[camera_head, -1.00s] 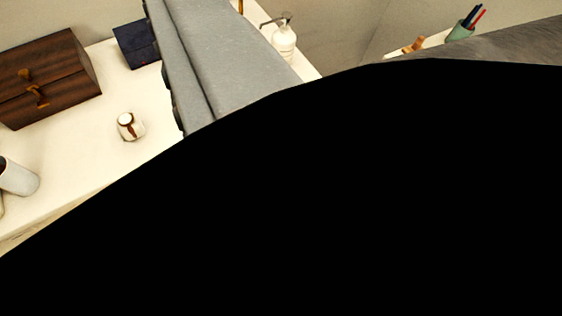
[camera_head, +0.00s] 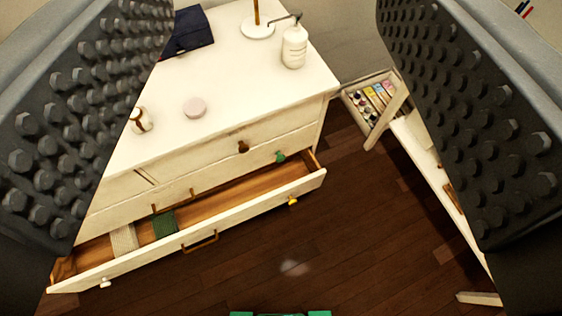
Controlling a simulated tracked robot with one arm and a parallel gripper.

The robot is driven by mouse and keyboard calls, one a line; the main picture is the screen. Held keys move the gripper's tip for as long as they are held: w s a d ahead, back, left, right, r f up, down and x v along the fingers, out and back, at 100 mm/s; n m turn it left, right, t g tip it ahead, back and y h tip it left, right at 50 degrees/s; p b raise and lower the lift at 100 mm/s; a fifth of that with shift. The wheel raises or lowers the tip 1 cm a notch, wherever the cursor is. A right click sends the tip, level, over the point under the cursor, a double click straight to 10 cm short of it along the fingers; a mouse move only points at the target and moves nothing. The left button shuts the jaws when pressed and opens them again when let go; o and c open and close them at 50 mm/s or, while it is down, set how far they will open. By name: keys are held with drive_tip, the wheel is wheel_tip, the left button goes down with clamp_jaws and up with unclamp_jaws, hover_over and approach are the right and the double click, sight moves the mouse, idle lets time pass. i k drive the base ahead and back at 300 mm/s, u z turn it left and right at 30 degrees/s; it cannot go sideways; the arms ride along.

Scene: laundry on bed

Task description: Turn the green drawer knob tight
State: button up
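The green knob (camera_head: 281,157) is a small knob at the right end of a shut drawer front on the white dresser (camera_head: 240,85). It sits just above the pulled-out drawer (camera_head: 245,214). From here I cannot tell whether it is loose or tight. My gripper (camera_head: 275,60) is wide open, with one dark studded finger at each side of the view. Nothing is between the fingers. The green knob shows in the gap between them, well beyond and not touched.
The open drawer has a yellow knob (camera_head: 292,201), a white knob (camera_head: 105,283) and folded cloths (camera_head: 164,224). A brown knob (camera_head: 243,146) is on the drawer front above. A pump bottle (camera_head: 294,48) stands on top. Wooden floor (camera_head: 330,240) is clear between dresser and white furniture (camera_head: 425,150).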

sight(280, 158)
drive_tip(key=u, duration=1.9)
drive_tip(key=i, duration=0.6)
drive_tip(key=z, duration=2.3)
